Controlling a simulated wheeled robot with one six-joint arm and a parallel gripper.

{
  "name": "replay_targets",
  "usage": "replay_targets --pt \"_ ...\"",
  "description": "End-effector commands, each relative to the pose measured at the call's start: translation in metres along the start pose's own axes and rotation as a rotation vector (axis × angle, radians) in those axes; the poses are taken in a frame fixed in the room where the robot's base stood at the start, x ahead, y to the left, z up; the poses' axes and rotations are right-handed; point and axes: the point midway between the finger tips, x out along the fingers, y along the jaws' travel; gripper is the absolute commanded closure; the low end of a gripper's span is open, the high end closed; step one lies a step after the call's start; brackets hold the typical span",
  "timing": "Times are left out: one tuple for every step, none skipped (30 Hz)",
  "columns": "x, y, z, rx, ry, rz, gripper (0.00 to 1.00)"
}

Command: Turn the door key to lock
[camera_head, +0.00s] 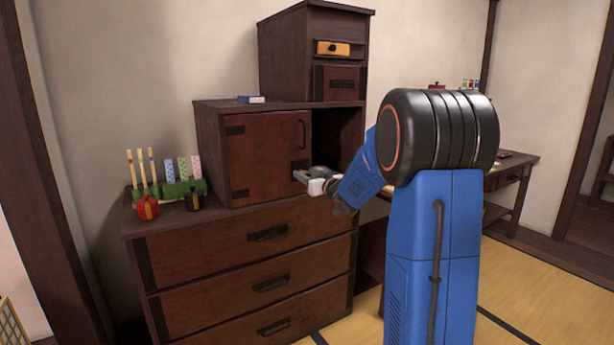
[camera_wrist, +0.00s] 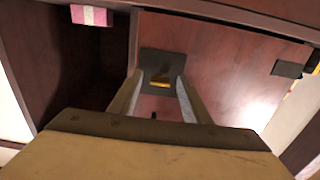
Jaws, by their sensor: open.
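A dark red cabinet door (camera_head: 265,152) stands on the left side of the upper chest and looks closed. A dark lock plate (camera_wrist: 152,62) sits on the door near its edge, and a small gold key (camera_wrist: 160,83) shows at it. My gripper (camera_head: 303,178) is at the door's lower right corner. In the wrist view my gripper (camera_wrist: 160,84) is open, with one finger on each side of the key. I cannot tell whether the fingers touch it. In the head view the key is hidden by my gripper.
An open dark compartment (camera_head: 340,135) lies beside the door. A pink and white item (camera_wrist: 90,15) shows near it in the wrist view. On the chest top stand a red pot (camera_head: 146,207), a dark pot (camera_head: 193,200) and a green holder (camera_head: 185,187).

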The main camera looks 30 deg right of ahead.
Motion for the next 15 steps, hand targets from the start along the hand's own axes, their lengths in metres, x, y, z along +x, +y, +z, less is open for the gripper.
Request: replay_targets --pt "0.0001 0.0000 -0.0001 0.000 0.000 0.000 0.56" --pt "0.0000 0.0000 0.0000 0.000 0.000 0.000 0.56" --pt "0.0000 -0.0001 0.0000 0.000 0.000 0.000 0.56" --pt "-0.0001 -0.0001 -0.0001 0.000 0.000 0.000 0.56" --pt "-0.0001 -0.0001 -0.0001 0.000 0.000 0.000 0.56" --pt "-0.0001 -0.0001 -0.0001 0.000 0.000 0.000 0.66" --pt "-0.0001 -0.0001 0.0000 0.000 0.000 0.000 0.73" --pt "-0.0002 -0.0001 -0.0001 0.000 0.000 0.000 0.80" --pt "-0.0002 -0.0001 -0.0001 0.000 0.000 0.000 0.90" --pt "-0.0002 -0.0001 -0.0001 0.000 0.000 0.000 0.97" --pt "-0.0002 -0.0001 0.0000 0.000 0.000 0.000 0.98" --pt "-0.0002 -0.0002 0.0000 0.000 0.000 0.000 0.98" --pt "-0.0002 -0.0002 0.0000 -0.001 0.000 0.000 0.98" --pt "-0.0002 -0.0002 0.0000 -0.001 0.000 0.000 0.97" --pt "-0.0003 -0.0002 0.0000 -0.003 0.000 0.000 0.97"
